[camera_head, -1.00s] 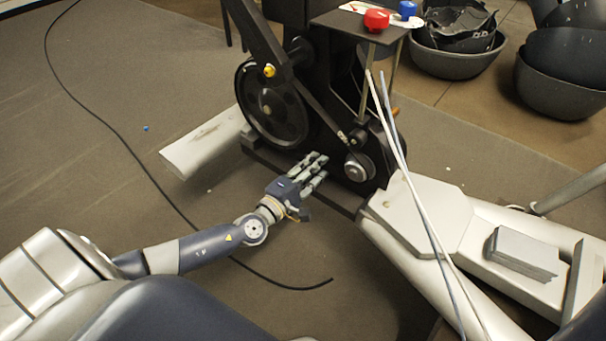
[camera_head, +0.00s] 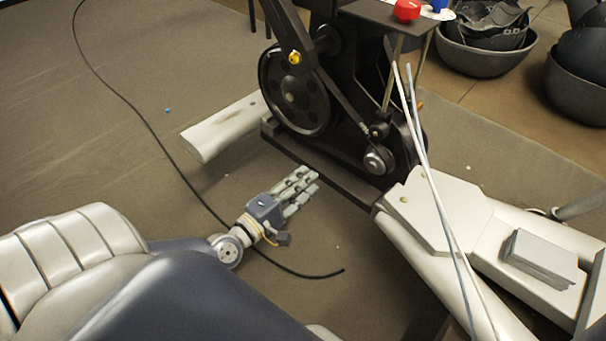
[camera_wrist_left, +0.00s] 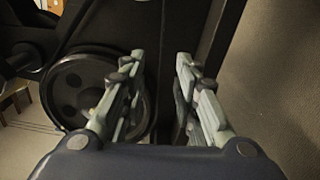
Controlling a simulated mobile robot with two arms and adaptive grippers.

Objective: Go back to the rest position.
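My left gripper (camera_head: 298,186) is over the brown floor in the head view, left of and apart from the black elliptical machine (camera_head: 345,100). Its fingers point toward the machine's base. In the left wrist view the two finger sets of the left gripper (camera_wrist_left: 166,75) stand apart with nothing between them. The machine's dark wheel (camera_wrist_left: 95,95) shows behind the fingers there. My right gripper is in neither view.
A black cable (camera_head: 165,150) runs across the floor and passes under my left arm. The machine's white leg (camera_head: 225,128) lies beyond the gripper. Two thin rods (camera_head: 425,165) stand at right. A red knob (camera_head: 407,10) and dark bowls (camera_head: 475,55) are at the back. Open floor lies left.

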